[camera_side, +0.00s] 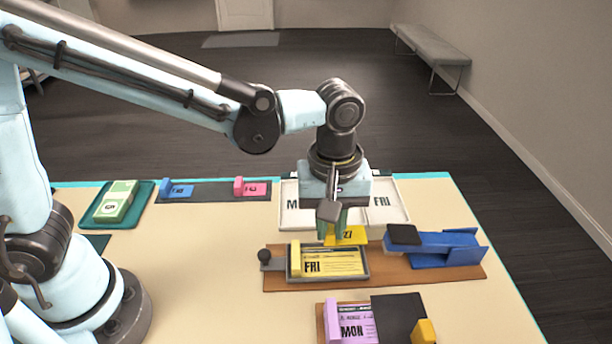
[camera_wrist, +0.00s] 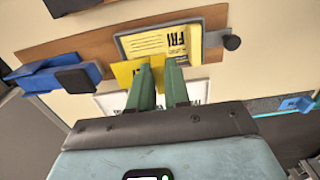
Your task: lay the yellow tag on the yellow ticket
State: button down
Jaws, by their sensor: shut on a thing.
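The yellow tag (camera_side: 350,236) has dark figures on it and is held between the green fingers of my gripper (camera_side: 334,232). The wrist view also shows the tag (camera_wrist: 124,72) at the fingertips of my gripper (camera_wrist: 159,68). The yellow ticket (camera_side: 340,263), printed FRI, lies in a grey-rimmed frame on a brown board, with a yellow block at its left end. It also shows in the wrist view (camera_wrist: 150,43). The tag is above or just behind the ticket's far edge. I cannot tell whether they touch.
On the brown board (camera_side: 385,280), a blue stapler-like device (camera_side: 445,246) stands right of the ticket and a black knob (camera_side: 264,255) left. A white tray (camera_side: 398,213) lies behind my gripper. A purple MON ticket (camera_side: 357,325) lies in front. The table's left middle is clear.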

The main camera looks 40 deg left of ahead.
jog(key=shift+f, duration=2.9)
jog(key=shift+f, duration=0.3)
jog(key=c, duration=1)
grip_release()
jog(key=shift+o, duration=0.3)
jog(key=o, duration=0.4)
jog(key=shift+r, duration=0.1)
jog(key=shift+r, duration=2.45)
